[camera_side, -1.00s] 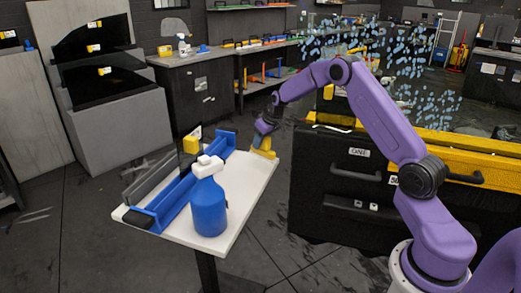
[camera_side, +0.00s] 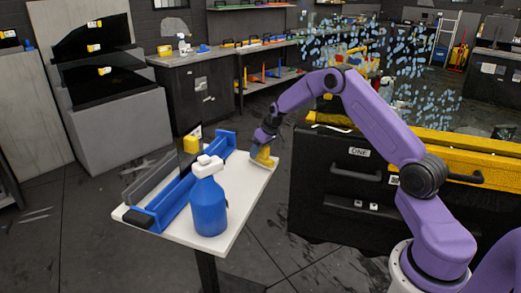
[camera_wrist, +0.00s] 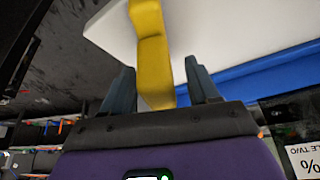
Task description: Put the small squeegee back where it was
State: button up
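The small yellow squeegee (camera_side: 263,157) is at the far right corner of the white table, in the side view. In the wrist view the yellow squeegee (camera_wrist: 152,45) runs up between my two fingers. My gripper (camera_side: 262,137) is right above the squeegee, pointing down. In the wrist view my gripper (camera_wrist: 162,88) has its fingers apart, one on each side of the squeegee, with a clear gap at the right finger. Whether the left finger touches it is hard to tell. The squeegee's lower end is partly hidden by the gripper in the wrist view.
The white table (camera_side: 232,222) also bears a blue spray bottle (camera_side: 208,200) and a long blue holder (camera_side: 178,193) with a dark clear sheet. A black cabinet (camera_side: 330,205) stands close to the table's right.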

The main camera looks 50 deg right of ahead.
aim_at(270, 160)
jog(key=shift+r, duration=0.1)
jog(key=v, duration=1.2)
jog(key=s+a+r+n+g+y, duration=0.1)
jog(key=s+a+r+n, duration=0.15)
jog(key=s+a, duration=0.75)
jog(key=s+a+r+n+g+y, duration=0.1)
jog(key=s+a+n, duration=0.35)
jog(key=a, duration=0.85)
jog(key=s+a+n+g+h, duration=0.1)
jog(key=s+n, duration=0.4)
jog(key=s, duration=2.3)
jog(key=shift+a+f+n+g+h, duration=0.3)
jog(key=shift+g, duration=0.5)
